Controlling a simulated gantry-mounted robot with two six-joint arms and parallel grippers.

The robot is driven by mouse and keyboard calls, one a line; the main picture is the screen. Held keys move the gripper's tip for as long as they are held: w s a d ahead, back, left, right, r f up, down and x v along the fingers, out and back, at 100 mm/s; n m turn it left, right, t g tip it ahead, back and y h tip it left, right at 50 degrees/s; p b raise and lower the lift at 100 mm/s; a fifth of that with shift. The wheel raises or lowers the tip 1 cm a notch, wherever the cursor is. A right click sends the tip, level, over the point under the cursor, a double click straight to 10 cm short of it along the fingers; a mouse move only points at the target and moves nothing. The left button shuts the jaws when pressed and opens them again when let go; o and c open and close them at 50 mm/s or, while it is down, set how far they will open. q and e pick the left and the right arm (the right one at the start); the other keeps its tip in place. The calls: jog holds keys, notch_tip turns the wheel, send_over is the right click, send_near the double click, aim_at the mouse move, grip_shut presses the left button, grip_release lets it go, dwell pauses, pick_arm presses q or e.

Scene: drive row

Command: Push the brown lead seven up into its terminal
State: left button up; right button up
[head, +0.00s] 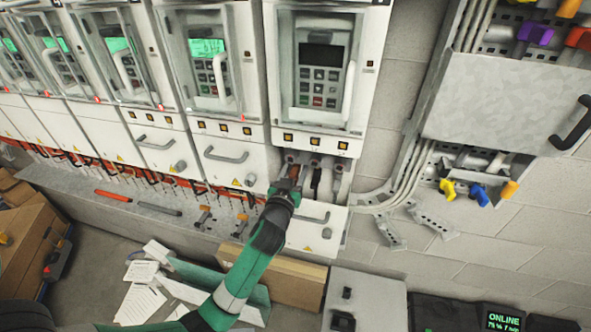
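The brown lead (293,172) stands below the rightmost drive, at the left of a short row of terminals (315,161). A black lead (316,180) and a grey lead (337,180) hang to its right. My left gripper (286,186) is at the brown lead from below, at the end of my green arm. Its dark fingers overlap the lead's lower part, and whether they are closed on it is too small to tell. The lead's top is close under the terminal; any gap is hard to make out. My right gripper is out of view.
The rightmost drive (322,75) has a keypad and a clear door. A white cover with a handle (313,218) is just below the leads. Grey conduits and a cabinet (500,100) are to the right. A ledge with tools (113,196) runs left; cardboard and papers lie below.

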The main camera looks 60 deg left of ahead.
pick_arm(q)
jog(key=shift+o, duration=0.3)
jog(key=b+v, duration=0.1)
jog(key=v, duration=1)
jog(key=shift+s+d+b, duration=0.25)
jog(key=shift+b, duration=0.05)
